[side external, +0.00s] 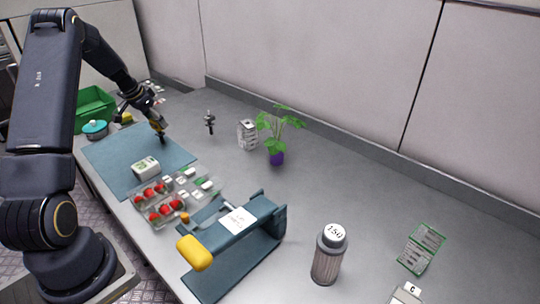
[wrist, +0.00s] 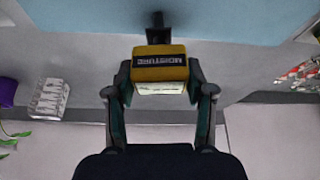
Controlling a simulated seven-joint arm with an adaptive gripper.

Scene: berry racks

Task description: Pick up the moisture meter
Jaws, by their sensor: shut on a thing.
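The moisture meter (wrist: 160,66) has a yellow body with a dark label reading "MOISTURE" and a dark end pointing away from my gripper. My gripper (wrist: 160,86) is shut on its yellow body, one finger on each side. In the side external view, my gripper (side external: 152,117) is at the far right part of the blue mat (side external: 112,157), with the meter (side external: 157,127) pointing downward from it. I cannot tell whether its dark tip touches the mat.
A small carton (side external: 145,168) is on the mat, with clear strawberry trays (side external: 160,214) in front. A black stand (side external: 210,122), white box (side external: 247,134) and potted plant (side external: 277,157) are to the right. A green crate (side external: 92,113) and teal pot (side external: 96,129) stand left.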

